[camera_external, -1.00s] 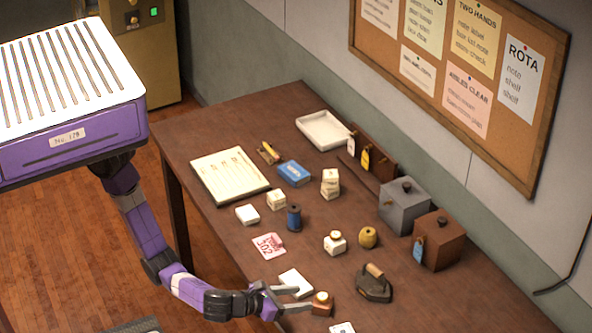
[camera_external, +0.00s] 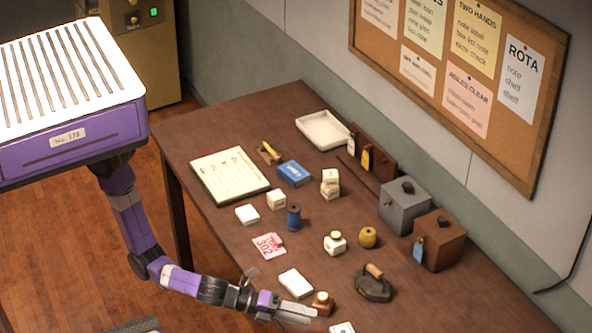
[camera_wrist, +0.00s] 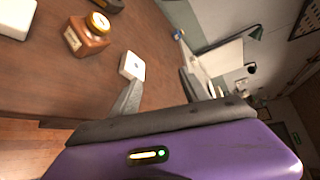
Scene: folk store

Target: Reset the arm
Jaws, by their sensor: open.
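My purple arm reaches over the near edge of the brown table (camera_external: 222,215). My gripper (camera_external: 283,294) is open and seems empty, low at the table's near side, with its fingers pointing right. It is close to a small brown bottle (camera_external: 322,304), which stands upright just right of the fingers. The bottle also shows in the wrist view (camera_wrist: 88,36), apart from the gripper. The wrist view shows the gripper's purple body and a grey finger (camera_wrist: 128,100).
White blocks (camera_external: 296,283), a red-printed tag (camera_external: 269,246), a flat iron (camera_external: 374,284), a blue spool (camera_external: 294,217) and an inkwell-like jar (camera_external: 334,242) stand nearby. Grey (camera_external: 404,207) and brown boxes (camera_external: 438,240) line the wall side. A pale board (camera_external: 230,175) lies farther back.

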